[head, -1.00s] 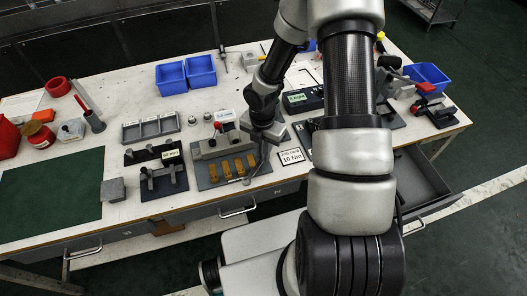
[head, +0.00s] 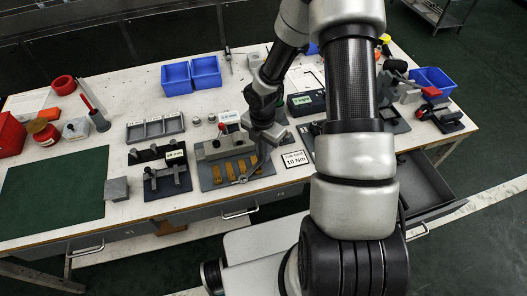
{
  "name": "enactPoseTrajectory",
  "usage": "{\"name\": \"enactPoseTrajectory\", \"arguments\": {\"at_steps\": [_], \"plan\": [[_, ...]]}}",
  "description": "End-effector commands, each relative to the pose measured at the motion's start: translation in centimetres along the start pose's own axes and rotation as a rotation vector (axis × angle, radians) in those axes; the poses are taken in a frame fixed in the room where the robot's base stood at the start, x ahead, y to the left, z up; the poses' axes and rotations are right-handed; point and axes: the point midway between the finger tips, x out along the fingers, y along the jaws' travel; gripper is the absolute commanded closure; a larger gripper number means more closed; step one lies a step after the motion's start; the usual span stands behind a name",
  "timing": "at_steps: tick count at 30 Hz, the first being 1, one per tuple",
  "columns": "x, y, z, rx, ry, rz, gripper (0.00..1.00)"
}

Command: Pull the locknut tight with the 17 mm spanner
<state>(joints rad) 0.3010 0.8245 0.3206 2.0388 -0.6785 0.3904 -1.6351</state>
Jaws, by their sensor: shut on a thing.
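My gripper (head: 263,146) points down over the right end of a grey fixture plate (head: 209,184) on the bench. It is shut on a thin grey tool that looks like the spanner (head: 252,170), which slants down and left to the plate's front edge. The fixture carries a grey block (head: 213,150) with a red knob, and several brass-coloured strips (head: 229,171) lie in front of it. The locknut cannot be made out. The jaw tips are small and partly hidden by my wrist.
A "10 Nm" card (head: 295,159) lies right of the fixture. A second fixture (head: 167,184) stands left, with a grey divided tray (head: 155,129) behind. Blue bins (head: 192,75) stand at the back. An open drawer (head: 425,185) juts out at right front. My arm covers the bench's middle right.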

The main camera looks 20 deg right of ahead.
Motion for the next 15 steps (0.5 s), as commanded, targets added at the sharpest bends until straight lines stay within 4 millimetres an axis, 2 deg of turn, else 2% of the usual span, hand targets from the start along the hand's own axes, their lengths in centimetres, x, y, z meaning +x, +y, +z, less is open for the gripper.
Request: {"name": "enactPoseTrajectory", "arguments": {"at_steps": [15], "plan": [[0.1, -0.7, -2.8, -0.003, 0.003, -0.002, 1.00]]}}
